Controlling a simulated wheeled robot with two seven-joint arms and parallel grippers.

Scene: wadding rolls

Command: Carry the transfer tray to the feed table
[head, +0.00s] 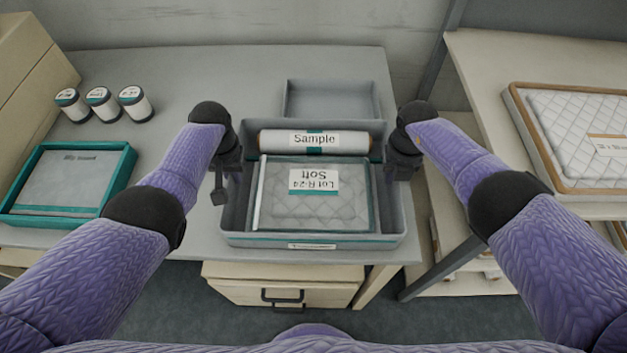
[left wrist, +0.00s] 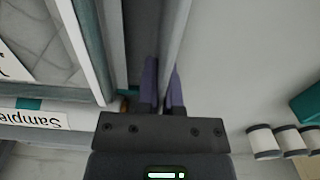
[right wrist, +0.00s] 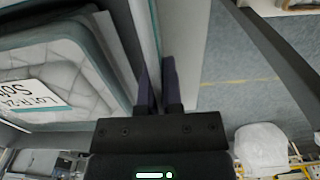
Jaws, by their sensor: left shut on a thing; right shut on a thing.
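The grey transfer tray (head: 375,241) is in the middle of the head view, over the front of the grey table (head: 200,85); I cannot tell if it is lifted. It holds a white roll labelled Sample (head: 270,141) at the back and a quilted pad labelled Lot R-24 Soft (head: 315,213) in front. My left gripper (head: 229,172) is shut on the tray's left wall, which also shows in the left wrist view (left wrist: 176,40). My right gripper (head: 400,163) is shut on the right wall, also in the right wrist view (right wrist: 143,35). No sign names the feed table.
A teal-edged tray (head: 125,182) and several small spools (head: 101,105) are at the left. An empty grey tray (head: 330,98) lies behind. A separate shelf unit (head: 490,65) at the right bears a wood-edged tray (head: 520,112) with a quilted pad. A drawer cabinet (head: 230,290) stands below.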

